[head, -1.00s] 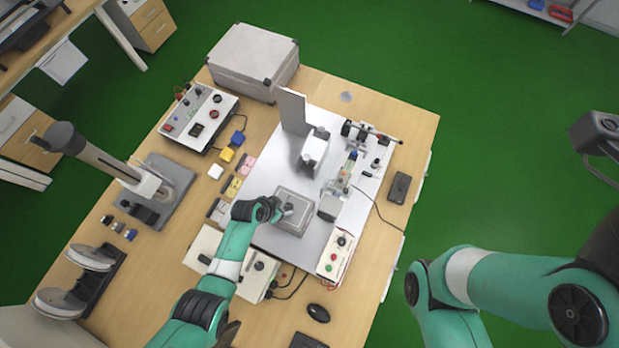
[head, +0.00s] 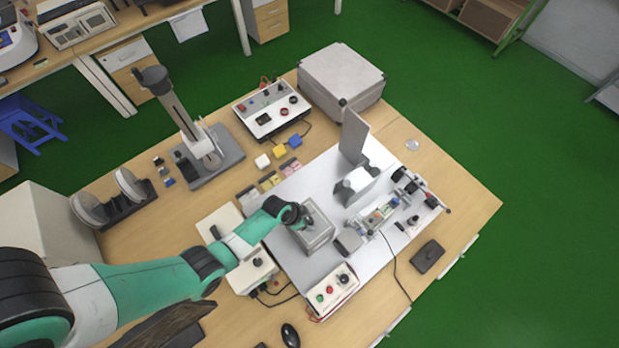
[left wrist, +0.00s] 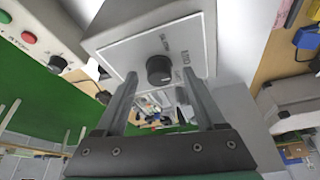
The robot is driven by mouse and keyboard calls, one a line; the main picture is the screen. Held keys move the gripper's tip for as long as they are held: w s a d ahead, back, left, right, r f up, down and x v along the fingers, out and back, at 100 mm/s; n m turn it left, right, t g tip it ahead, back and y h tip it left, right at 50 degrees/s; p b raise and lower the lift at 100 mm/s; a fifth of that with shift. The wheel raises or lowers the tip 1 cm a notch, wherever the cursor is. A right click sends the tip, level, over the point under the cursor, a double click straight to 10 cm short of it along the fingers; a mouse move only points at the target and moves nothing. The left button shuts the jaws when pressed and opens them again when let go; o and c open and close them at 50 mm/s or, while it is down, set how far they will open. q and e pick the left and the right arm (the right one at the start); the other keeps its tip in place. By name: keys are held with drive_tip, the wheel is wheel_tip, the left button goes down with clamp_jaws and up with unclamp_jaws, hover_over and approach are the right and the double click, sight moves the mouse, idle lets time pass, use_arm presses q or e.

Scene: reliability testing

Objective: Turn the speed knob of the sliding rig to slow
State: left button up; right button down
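The black speed knob (left wrist: 159,70) sits on the labelled white face of a grey box in the left wrist view. The labels beside it are too small to read surely. In the head view this grey box (head: 318,241) stands on the white rig plate (head: 292,262); its knob cannot be made out there. My left gripper (left wrist: 160,74) is open, and its two fingers point at the labelled face. The knob shows between the fingertips with a gap on each side, and nothing is gripped. In the head view my left gripper (head: 296,214) is at the box's upper left. My right gripper is out of view.
A button box (head: 333,291) with red and green buttons and a black knob stands near the plate's front edge. The sliding mechanism (head: 383,213) and an upright plate (head: 353,137) stand on the plate. A mouse (head: 290,335) and a black pad (head: 428,257) lie on the table.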

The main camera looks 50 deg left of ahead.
use_arm(q)
clamp_jaws()
idle(0.4)
drive_tip(key=n, duration=0.2)
drive_tip(key=n+y, duration=0.2)
drive_tip(key=n, duration=0.1)
drive_tip(key=shift+d+n, duration=0.25)
drive_tip(key=shift+n, duration=0.05)
drive_tip(key=n+y, duration=0.1)
drive_tip(key=n, duration=0.3)
drive_tip(key=shift+d+y, duration=0.1)
drive_tip(key=shift+y, duration=0.3)
drive_tip(key=shift+w+n+g+p, duration=0.1)
drive_tip(key=shift+n+g+p, duration=0.3)
drive_tip(key=shift+n, duration=0.6)
drive_tip(key=shift+y, duration=0.3)
drive_tip(key=shift+o, duration=0.2)
unclamp_jaws()
